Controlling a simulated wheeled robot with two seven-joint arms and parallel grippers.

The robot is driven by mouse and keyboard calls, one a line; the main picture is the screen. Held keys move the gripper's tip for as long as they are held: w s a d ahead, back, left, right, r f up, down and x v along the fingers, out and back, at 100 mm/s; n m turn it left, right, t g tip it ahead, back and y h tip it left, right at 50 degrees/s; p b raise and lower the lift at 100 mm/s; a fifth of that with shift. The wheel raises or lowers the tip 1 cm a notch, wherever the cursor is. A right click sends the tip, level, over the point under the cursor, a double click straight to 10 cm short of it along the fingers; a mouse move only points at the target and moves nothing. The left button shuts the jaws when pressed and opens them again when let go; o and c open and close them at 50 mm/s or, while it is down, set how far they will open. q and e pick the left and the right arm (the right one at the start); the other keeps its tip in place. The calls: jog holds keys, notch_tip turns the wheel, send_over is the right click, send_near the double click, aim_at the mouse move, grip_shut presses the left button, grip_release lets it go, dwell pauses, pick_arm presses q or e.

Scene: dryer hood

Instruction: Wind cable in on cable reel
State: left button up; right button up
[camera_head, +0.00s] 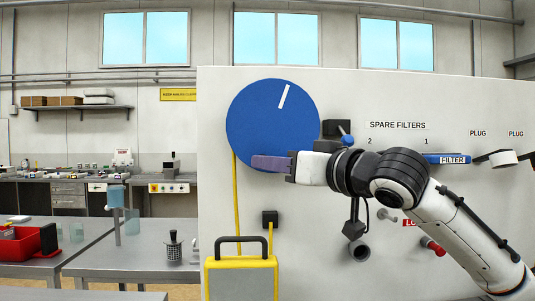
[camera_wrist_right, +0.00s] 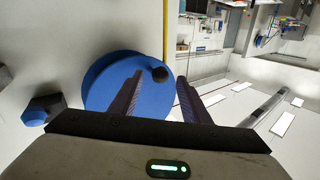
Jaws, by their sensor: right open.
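The cable reel (camera_head: 273,112) is a large blue disc on the white panel, with a white stripe near its top. A yellow cable (camera_head: 237,200) hangs straight down from its left edge. My right gripper (camera_head: 258,162) is over the reel's lower edge, coming from the right. My left gripper is not in view.
A black box with a blue knob (camera_head: 347,139) sits right of the reel. A yellow-framed case (camera_head: 240,268) stands below. A blue filter (camera_head: 452,159) and a red knob (camera_head: 436,248) are behind or near my right arm. Grey tables (camera_head: 130,262) lie left.

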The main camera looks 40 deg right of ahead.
jog(key=shift+w, duration=1.45)
grip_shut()
